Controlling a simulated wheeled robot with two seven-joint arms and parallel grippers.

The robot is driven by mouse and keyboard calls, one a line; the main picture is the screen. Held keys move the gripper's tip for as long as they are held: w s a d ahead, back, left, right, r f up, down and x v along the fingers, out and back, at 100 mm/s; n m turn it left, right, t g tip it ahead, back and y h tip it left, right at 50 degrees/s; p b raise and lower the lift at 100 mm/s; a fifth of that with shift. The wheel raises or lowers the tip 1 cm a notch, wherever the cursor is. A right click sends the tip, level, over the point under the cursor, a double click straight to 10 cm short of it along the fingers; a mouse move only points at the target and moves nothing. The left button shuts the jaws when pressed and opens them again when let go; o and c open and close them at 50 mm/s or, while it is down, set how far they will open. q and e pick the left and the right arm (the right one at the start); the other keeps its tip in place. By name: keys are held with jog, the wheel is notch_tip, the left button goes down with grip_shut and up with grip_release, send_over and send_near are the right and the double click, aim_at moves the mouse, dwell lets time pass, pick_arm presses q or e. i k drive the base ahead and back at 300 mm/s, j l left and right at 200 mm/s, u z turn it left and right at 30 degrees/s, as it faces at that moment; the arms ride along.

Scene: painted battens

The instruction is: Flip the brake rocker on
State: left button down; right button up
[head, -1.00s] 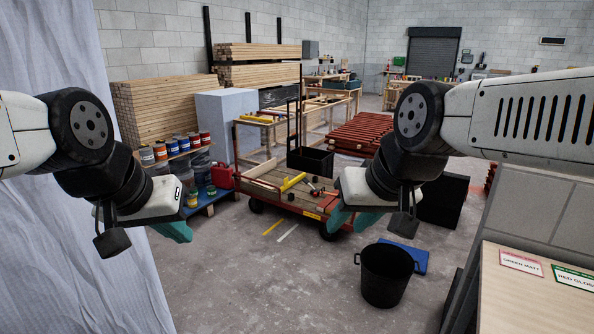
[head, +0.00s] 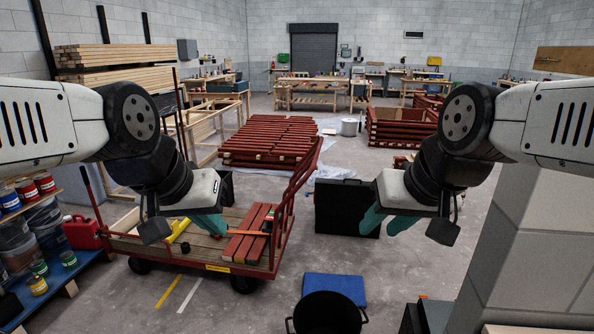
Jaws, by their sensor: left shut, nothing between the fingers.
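I cannot make out a brake rocker in the head view. A red-framed flat cart (head: 205,263) with a wooden deck and black wheels stands left of centre, and no rocker can be told on it. My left gripper (head: 212,228), with teal fingers, is shut and empty; in the picture it overlaps the cart's deck. My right gripper (head: 386,224) shows two teal fingers spread apart with nothing seen between them. It hangs in the air in front of a black panel (head: 340,212).
Red battens (head: 248,235) and a yellow tool (head: 178,230) lie on the cart. A black bucket (head: 328,314) and a blue lid-like item (head: 335,288) are on the floor ahead. A paint shelf (head: 66,285) is at left, a grey block wall (head: 540,245) at right.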

aim_at(270, 217)
jog(key=i+z, duration=0.2)
jog(key=i, duration=0.4)
jog(key=i+j+z, duration=0.25)
jog(key=i, duration=0.4)
jog(key=l, duration=0.1)
